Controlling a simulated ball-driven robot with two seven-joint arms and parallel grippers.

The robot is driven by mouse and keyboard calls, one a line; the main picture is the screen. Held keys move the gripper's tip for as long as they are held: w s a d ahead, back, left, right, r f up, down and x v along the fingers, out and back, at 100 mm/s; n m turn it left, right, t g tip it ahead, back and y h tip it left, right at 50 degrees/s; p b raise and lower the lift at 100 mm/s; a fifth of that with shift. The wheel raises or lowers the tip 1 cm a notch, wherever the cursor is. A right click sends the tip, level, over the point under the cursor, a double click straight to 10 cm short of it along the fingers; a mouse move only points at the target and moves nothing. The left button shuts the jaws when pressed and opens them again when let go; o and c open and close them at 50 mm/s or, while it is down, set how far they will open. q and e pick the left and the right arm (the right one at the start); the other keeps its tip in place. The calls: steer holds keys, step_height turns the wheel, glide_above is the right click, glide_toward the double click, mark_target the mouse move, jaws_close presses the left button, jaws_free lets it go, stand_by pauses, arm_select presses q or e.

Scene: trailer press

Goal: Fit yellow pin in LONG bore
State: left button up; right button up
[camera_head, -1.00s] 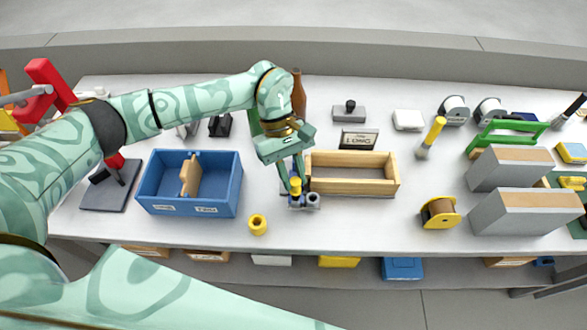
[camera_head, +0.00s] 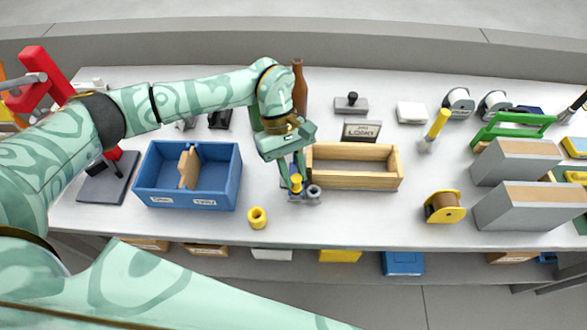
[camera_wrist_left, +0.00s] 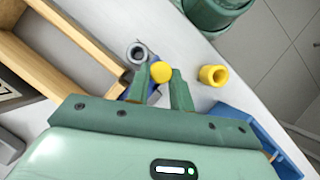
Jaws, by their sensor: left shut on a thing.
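My left gripper (camera_head: 294,183) is shut on the yellow pin (camera_head: 296,185) and points down at a small fixture on the table. In the left wrist view the pin's round yellow end (camera_wrist_left: 161,71) shows between the green fingers (camera_wrist_left: 158,88). A grey hollow bore (camera_head: 314,191) stands just right of the pin; in the left wrist view it shows as an open grey ring (camera_wrist_left: 137,53). Blue fixture parts beside it are mostly covered by the fingers. I cannot tell whether the pin's lower end is inside a bore. My right gripper is not in view.
A yellow hollow sleeve (camera_head: 257,218) stands near the front edge. A blue divided bin (camera_head: 150,190) is left, a wooden box (camera_head: 340,183) close right. A brown bottle (camera_head: 299,88) stands behind.

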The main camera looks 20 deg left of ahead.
arm_select(q)
steer(key=shift+f, duration=0.1)
steer(key=o, duration=1)
steer(key=v, duration=1.6)
